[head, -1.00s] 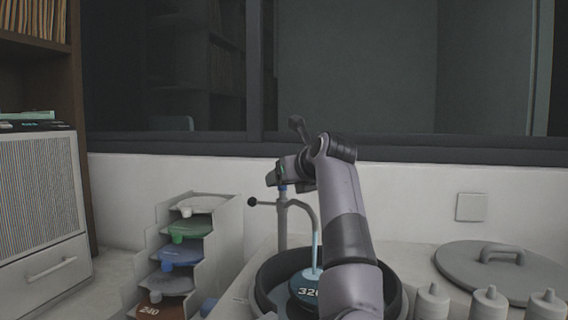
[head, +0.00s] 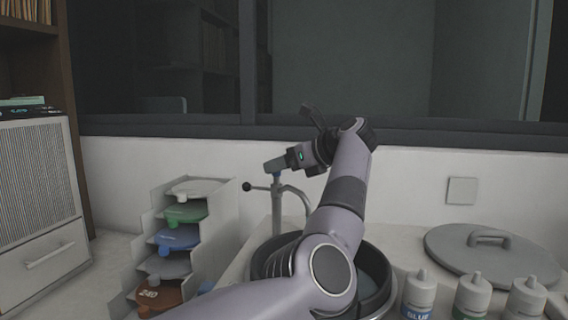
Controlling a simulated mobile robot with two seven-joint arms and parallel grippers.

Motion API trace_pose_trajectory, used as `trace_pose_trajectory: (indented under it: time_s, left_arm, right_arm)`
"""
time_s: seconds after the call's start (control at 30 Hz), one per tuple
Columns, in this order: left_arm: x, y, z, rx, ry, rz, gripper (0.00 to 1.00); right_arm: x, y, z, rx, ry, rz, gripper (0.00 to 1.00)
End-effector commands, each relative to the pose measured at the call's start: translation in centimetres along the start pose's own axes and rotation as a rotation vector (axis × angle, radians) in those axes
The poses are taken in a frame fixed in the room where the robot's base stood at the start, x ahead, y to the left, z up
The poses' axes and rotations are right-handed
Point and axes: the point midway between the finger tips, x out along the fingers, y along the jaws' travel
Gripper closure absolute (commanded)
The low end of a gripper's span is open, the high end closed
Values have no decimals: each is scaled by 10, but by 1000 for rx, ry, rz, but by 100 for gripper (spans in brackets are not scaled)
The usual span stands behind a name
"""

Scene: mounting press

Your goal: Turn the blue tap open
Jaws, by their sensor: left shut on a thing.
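The tap (head: 277,205) stands behind the sink, a grey upright post with a curved spout to the right and a black-knobbed side rod on the left. A small blue collar shows at its top, under a grey lever (head: 274,165). My left gripper (head: 290,160) is shut on this lever from the right, at the top of the post. My left forearm crosses in front of the spout's end, so the outlet and any water there are hidden. My right gripper is not in view.
A dark round basin (head: 262,268) lies below, partly behind my arm. A stepped rack (head: 223,222) of coloured discs stands left. A grey lid (head: 440,243) and several bottles (head: 420,296) are right, one labelled BLUE. A wall is close behind.

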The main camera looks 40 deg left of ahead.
Motion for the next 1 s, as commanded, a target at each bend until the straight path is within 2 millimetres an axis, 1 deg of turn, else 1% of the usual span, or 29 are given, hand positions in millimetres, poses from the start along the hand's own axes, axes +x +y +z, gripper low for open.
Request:
trace_pose_trajectory:
  time_s: [0.5,1.0]
  left_arm:
    - [0,-2,0,-33,4,78,67]
    - [0,-3,-1,-40,5,95,67]
  right_arm:
    - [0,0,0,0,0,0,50]
    - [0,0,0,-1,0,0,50]
